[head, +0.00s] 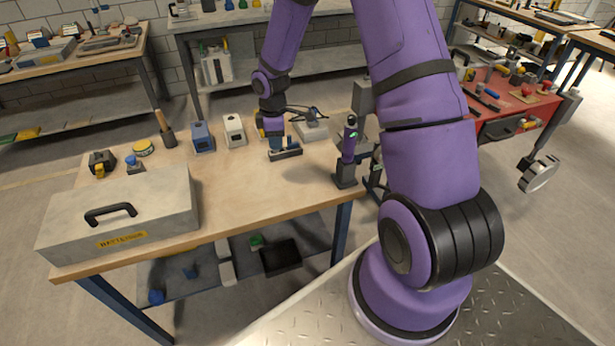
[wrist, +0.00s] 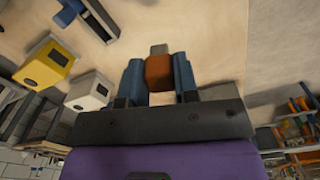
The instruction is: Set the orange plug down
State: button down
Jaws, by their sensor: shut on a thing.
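The orange plug (wrist: 158,72) shows in the wrist view, with a grey tip on its far end. My gripper (wrist: 159,82) is shut on it, with one blue finger at each side. In the head view my gripper (head: 284,151) is over the right part of the wooden workbench (head: 165,185). The plug cannot be made out there. Bare wood lies behind the plug in the wrist view. I cannot tell whether the plug touches it.
A blue box (head: 203,138) and a white box (head: 235,131) stand left of my gripper. The wrist view also shows a yellow box (wrist: 48,63). A purple-and-dark upright device (head: 348,152) stands at the right edge. A grey toolbox (head: 120,215) fills the front left. The middle front is clear.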

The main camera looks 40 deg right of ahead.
jog(key=s+d+f+n, duration=0.15)
jog(key=d+n, duration=0.25)
jog(key=n, duration=0.7)
jog(key=s+d+n, duration=0.3)
jog(key=n, duration=0.7)
jog(key=f, duration=1)
jog(key=shift+w+d, duration=0.1)
jog(key=shift+d, duration=0.1)
jog(key=c, duration=0.9)
grip_release()
jog(key=shift+f, duration=0.1)
jog(key=shift+o, duration=0.2)
